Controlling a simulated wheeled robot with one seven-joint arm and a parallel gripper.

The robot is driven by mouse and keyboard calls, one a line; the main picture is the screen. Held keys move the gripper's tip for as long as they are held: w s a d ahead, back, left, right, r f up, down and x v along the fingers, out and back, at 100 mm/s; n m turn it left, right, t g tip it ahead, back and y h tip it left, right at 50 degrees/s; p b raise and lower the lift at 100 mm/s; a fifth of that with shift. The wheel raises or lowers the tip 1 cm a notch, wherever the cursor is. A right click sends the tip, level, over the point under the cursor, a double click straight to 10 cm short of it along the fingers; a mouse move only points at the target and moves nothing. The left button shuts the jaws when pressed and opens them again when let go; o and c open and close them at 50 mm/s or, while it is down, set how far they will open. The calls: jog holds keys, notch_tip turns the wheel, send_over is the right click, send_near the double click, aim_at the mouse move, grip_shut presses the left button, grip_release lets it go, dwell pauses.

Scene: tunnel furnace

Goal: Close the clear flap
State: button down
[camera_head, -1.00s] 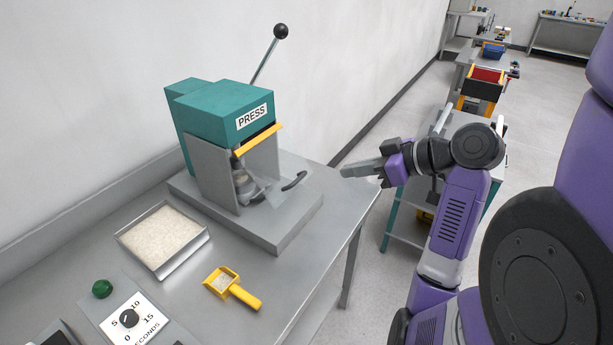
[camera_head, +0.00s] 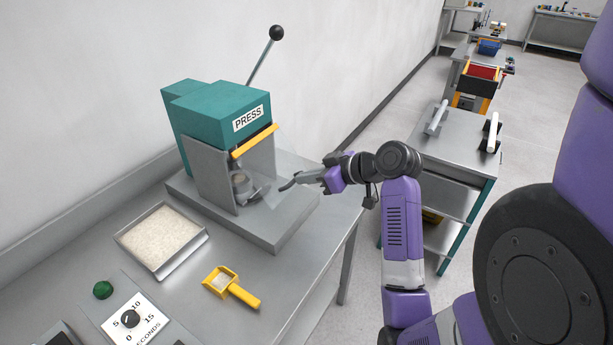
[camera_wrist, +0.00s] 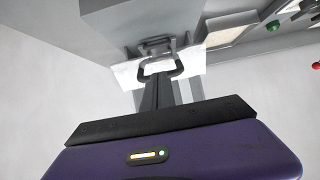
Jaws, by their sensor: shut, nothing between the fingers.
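The teal press (camera_head: 225,110) stands on the bench with a yellow bar (camera_head: 254,142) across the top of its front opening. The clear flap (camera_head: 279,176) is very faint in the head view and appears to slant outward from the opening; its exact edges are hard to make out. Its dark curved handle (camera_head: 287,186) is at its outer side. My gripper (camera_head: 299,180) is shut and empty, its tips at or very near the handle. In the wrist view the shut fingers (camera_wrist: 160,82) point at the dark handle (camera_wrist: 176,68); contact cannot be told.
A lever with a black knob (camera_head: 276,33) rises behind the press. A tray of pale granules (camera_head: 160,238), a yellow scoop (camera_head: 231,287) and a timer dial panel (camera_head: 130,318) lie on the bench in front. A grey cart (camera_head: 455,150) stands to the right, across clear floor.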

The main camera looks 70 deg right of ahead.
jog(key=shift+f, duration=0.1)
